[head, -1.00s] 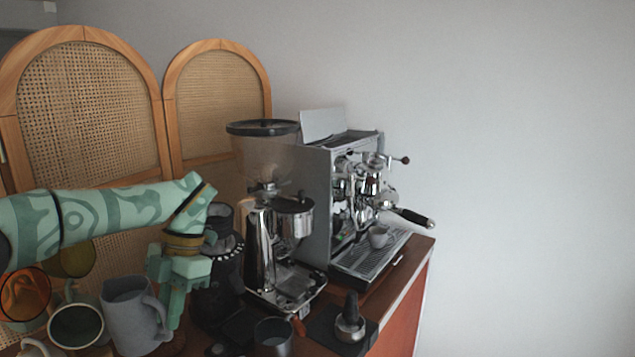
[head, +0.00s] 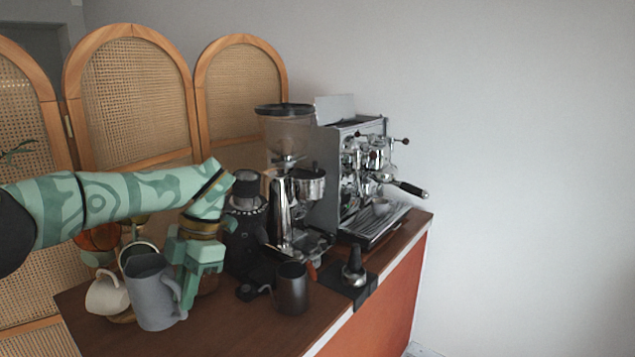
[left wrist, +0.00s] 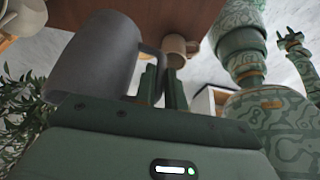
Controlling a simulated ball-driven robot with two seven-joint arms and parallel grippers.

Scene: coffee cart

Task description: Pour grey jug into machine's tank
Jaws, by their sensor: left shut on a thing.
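The grey jug (head: 152,295) is upright at the left of the counter in the head view. My left gripper (head: 190,285) is shut on its handle, on the jug's right side. The jug also fills the left of the left wrist view (left wrist: 95,60), with the fingers (left wrist: 160,88) at its handle. I cannot tell if its base touches the counter. The coffee machine (head: 325,185) stands at the far right of the counter. Its tank lid (head: 335,109) stands raised at the top; the tank's inside is hidden. My right gripper (left wrist: 291,40) shows small in the left wrist view, its fingers apart.
A grinder (head: 285,150) and a black appliance (head: 245,235) stand between jug and machine. A dark cup (head: 292,290) and tamper (head: 354,270) are near the front edge. A cream mug (head: 107,295) and other cups crowd behind the jug. The front-left counter (head: 225,335) is clear.

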